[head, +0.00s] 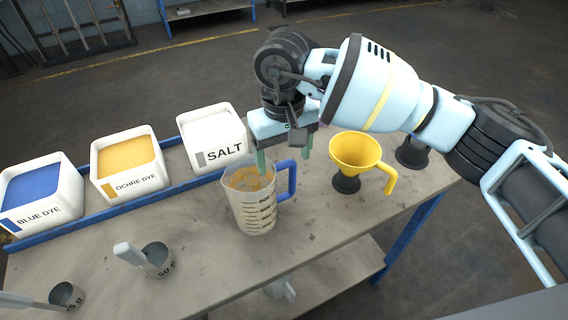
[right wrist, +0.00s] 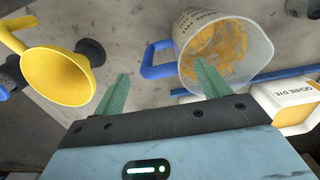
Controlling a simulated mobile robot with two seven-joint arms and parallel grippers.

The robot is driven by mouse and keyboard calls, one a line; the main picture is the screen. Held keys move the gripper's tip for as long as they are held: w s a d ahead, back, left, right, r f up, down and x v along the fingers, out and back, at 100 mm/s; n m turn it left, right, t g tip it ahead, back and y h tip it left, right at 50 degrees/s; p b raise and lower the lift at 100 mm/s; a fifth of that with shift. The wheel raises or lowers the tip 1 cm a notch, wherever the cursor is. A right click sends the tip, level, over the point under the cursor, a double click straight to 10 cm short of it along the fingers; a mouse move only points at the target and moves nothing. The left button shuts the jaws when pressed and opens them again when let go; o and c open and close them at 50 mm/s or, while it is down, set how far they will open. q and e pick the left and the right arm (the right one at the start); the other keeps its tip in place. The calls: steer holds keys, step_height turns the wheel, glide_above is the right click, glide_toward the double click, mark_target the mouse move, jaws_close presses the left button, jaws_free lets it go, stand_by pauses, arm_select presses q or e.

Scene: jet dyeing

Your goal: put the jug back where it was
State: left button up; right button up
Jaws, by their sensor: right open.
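The jug (head: 249,208) is translucent white with dark markings and a blue handle. It stands upright on the table, its handle to the right, and has ochre-coloured contents or stains inside. It also shows in the right wrist view (right wrist: 236,62), with its handle close to the fingers. My right gripper (head: 285,156) is open and empty, above the jug's handle side. In the right wrist view its two green fingers (right wrist: 163,84) are spread, with the handle beyond the gap between them. Whether they touch the jug I cannot tell. My left gripper is not in view.
A yellow funnel (head: 355,150) on a black base stands right of the jug. Metal scoops (head: 158,259) lie at the front left. Table right of the jug's front is clear.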

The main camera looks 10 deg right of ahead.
step_height(320, 180, up, 9)
stand_by(0.3)
steer(key=shift+f, duration=0.2)
